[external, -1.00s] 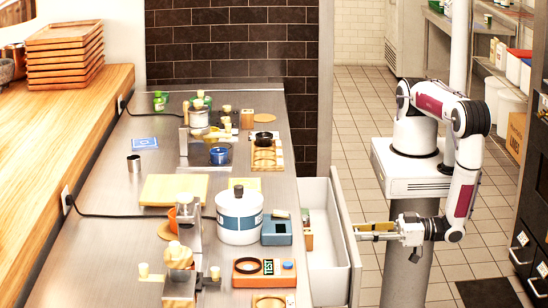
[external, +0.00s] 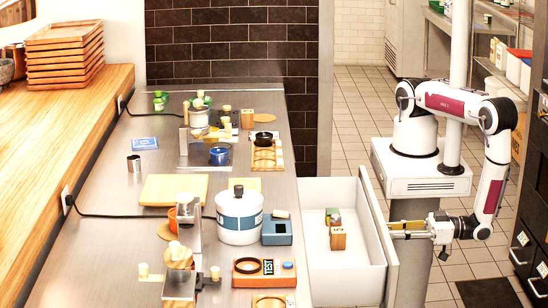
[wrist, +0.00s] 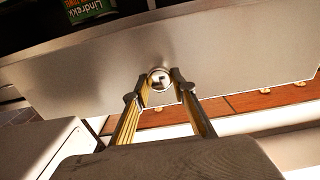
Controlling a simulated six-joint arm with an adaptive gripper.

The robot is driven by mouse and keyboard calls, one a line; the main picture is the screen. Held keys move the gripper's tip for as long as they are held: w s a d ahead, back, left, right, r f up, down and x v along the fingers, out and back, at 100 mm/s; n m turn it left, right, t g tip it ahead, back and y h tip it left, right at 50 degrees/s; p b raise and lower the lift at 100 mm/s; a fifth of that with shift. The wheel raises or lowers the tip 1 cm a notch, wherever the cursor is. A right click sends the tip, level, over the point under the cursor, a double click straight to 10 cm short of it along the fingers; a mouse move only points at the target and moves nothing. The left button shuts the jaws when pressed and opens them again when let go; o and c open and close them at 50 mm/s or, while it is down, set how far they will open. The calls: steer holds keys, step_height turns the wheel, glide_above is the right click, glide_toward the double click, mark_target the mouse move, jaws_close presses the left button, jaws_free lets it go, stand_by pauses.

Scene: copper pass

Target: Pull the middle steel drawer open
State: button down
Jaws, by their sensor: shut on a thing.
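The steel drawer (external: 350,268) stands well out from the counter's right side in the external view, with its pale inside showing. Its front panel shows in the wrist view (wrist: 95,65), with a round metal knob (wrist: 159,79) on it. My gripper (external: 398,228) is at the outer side of the drawer front. In the wrist view, the yellow fingers of my gripper (wrist: 160,86) are shut on the knob, one on each side. The external view does not show other drawers below this one.
Small blocks (external: 337,238) and a green item lie in the drawer, and a green labelled box (wrist: 88,10) shows in the wrist view. A white pot (external: 240,222) and a blue-grey box (external: 277,232) stand on the counter (external: 135,222). Tiled floor (external: 345,125) is open beyond the drawer.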

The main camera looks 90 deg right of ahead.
steer(key=c, duration=1.7)
jaws_free()
steer(key=shift+s, duration=0.15)
steer(key=shift+s, duration=5.85)
